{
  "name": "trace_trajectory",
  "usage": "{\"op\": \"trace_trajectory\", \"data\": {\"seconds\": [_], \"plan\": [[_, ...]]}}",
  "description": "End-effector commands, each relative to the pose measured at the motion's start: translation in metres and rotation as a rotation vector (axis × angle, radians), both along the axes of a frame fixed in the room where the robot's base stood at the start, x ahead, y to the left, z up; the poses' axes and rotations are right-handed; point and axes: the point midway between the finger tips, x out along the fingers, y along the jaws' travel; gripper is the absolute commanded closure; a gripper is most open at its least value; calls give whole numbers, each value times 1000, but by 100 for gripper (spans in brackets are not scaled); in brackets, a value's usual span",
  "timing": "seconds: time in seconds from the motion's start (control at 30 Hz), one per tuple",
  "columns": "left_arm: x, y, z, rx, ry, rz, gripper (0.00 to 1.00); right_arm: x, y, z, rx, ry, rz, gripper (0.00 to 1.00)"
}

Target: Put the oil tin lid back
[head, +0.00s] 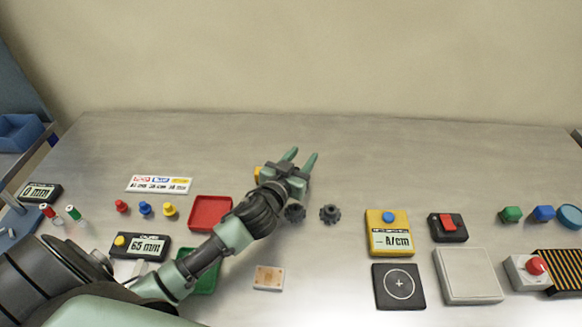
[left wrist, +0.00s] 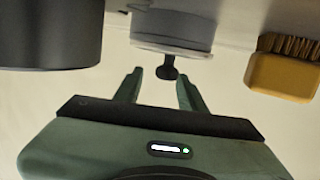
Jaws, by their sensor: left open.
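My left gripper (head: 301,158) is open, over the middle of the table in the head view. In the left wrist view its two fingers (left wrist: 162,88) are apart, with nothing gripped. A pale grey round piece with a short black knob (left wrist: 170,35) shows just beyond the fingertips, the knob lying between their lines. It looks like a lid, but I cannot tell for sure that it is the oil tin's. The gripper seems to hide it in the head view. No oil tin can be made out for certain. My right gripper is not in view.
A dark cylinder (left wrist: 50,35) and a yellow brush-like block (left wrist: 283,72) flank the grey piece in the wrist view. A red tray (head: 211,212) lies left, a yellow meter (head: 389,240) right. The table's back is clear.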

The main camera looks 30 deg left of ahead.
Motion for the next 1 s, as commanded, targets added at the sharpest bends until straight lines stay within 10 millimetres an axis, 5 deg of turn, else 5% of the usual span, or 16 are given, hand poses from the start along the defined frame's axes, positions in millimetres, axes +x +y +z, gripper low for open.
{"op": "trace_trajectory", "data": {"seconds": [0.5, 1.0], "plan": [[-102, -6, 15, -2, 4, -2, 60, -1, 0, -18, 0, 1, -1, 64], [-119, -6, 22, 2, -1, -1, 60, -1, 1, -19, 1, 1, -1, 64]]}}
